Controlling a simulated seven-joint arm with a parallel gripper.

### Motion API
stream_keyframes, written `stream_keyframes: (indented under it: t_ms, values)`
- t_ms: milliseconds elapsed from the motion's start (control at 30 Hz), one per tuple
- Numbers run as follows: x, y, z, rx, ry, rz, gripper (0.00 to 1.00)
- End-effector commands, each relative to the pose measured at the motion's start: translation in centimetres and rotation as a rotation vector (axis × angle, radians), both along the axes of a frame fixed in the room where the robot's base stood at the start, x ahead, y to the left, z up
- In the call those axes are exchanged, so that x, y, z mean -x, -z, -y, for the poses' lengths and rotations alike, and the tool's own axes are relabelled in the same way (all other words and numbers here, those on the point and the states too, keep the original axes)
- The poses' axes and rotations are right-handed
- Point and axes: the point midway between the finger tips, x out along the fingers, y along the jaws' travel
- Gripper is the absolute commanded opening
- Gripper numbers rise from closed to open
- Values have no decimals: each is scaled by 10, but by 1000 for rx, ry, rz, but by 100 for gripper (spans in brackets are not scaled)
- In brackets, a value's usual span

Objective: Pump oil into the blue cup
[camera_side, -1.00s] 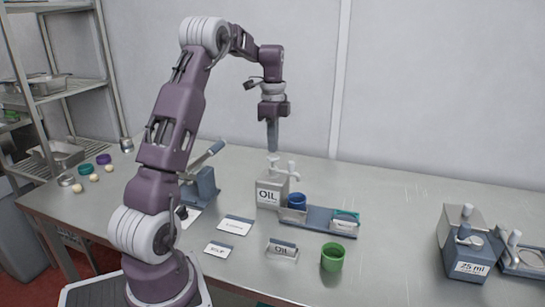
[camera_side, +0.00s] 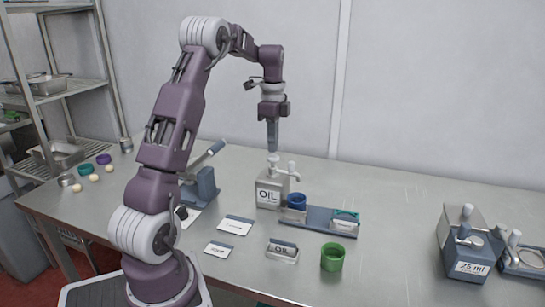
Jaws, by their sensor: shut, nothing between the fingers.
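The oil dispenser (camera_side: 269,194) is a grey box labelled OIL with a pump head (camera_side: 273,160) and a spout (camera_side: 292,170) on top. The blue cup (camera_side: 296,201) stands on the left part of a blue-grey tray (camera_side: 318,220), beside the dispenser and below its spout. My gripper (camera_side: 272,149) is shut and points straight down just above the pump head. I cannot tell whether its tips touch the pump head.
A green cup (camera_side: 332,256) and an OIL card holder (camera_side: 283,250) stand in front of the tray. Flat label cards (camera_side: 235,226) lie to the left. A lever device (camera_side: 202,182) stands behind them. A 25 ml dispenser (camera_side: 468,245) is at far right. The table between is clear.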

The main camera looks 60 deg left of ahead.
Motion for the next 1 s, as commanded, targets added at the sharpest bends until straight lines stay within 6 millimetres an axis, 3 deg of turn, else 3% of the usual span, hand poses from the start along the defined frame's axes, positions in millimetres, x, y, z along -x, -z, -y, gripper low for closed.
stream_keyframes:
  t_ms: [800, 1000]
  values:
    - [0, 37, 0, 1, 0, -1, 0]
    - [0, 33, 0, 1, 0, -1, 0]
